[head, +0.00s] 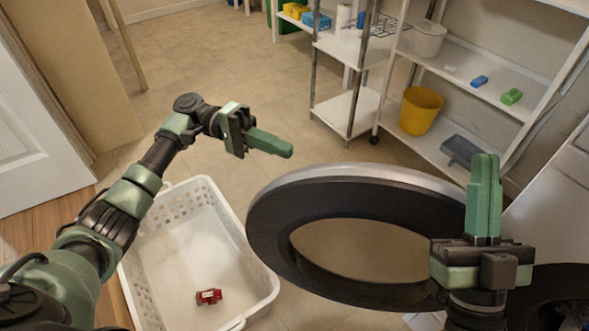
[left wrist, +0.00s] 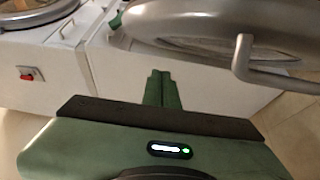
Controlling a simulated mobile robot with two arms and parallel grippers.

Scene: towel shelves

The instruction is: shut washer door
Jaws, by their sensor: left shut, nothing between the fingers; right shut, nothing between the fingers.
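The washer door (head: 345,180), a thick dark ring with a silver rim and round window, stands swung open in the head view. It also shows at the top of the left wrist view (left wrist: 200,22), with a grey bar handle (left wrist: 243,60) at its right. The white washer body (head: 555,205) is at the right edge, partly hidden. My left gripper (head: 289,151) is shut and empty, beyond the door's far left rim; its fingers also show in the left wrist view (left wrist: 162,75). My right gripper (head: 485,158) is shut, pointing up, overlapping the door's right side; contact is unclear.
A white laundry basket (head: 145,262) with a red item (head: 209,296) stands on the floor at left. A white shelf unit (head: 455,88) and a wheeled cart (head: 345,105) stand behind, with a yellow bucket (head: 420,110). The tiled floor between is clear.

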